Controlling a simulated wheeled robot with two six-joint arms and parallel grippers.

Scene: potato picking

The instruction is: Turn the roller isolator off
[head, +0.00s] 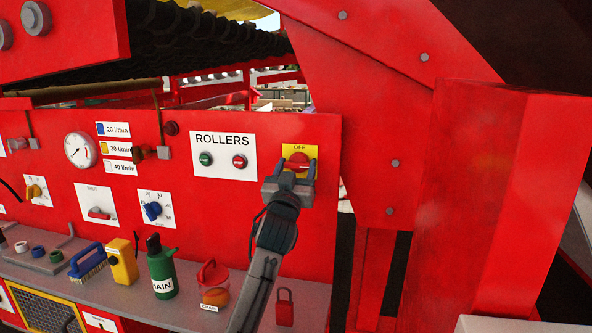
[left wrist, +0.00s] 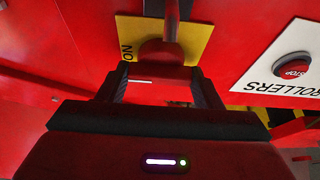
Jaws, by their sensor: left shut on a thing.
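The roller isolator is a red knob (head: 297,161) on a yellow plate (head: 313,153) at the right end of the red panel. OFF is written at the plate's top, above the knob. The knob (left wrist: 163,72) and plate (left wrist: 203,42) also show in the left wrist view, where ON is at the plate's left side. My left gripper (head: 290,178) is at the isolator, with its fingers (left wrist: 160,88) shut on either side of the red knob. The fingers partly hide the knob, so I cannot tell exactly which mark it points to. My right gripper is not in view.
Left of the isolator is a white ROLLERS plate (head: 222,140) with a green and a red button. A red post (head: 470,190) stands to the right.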

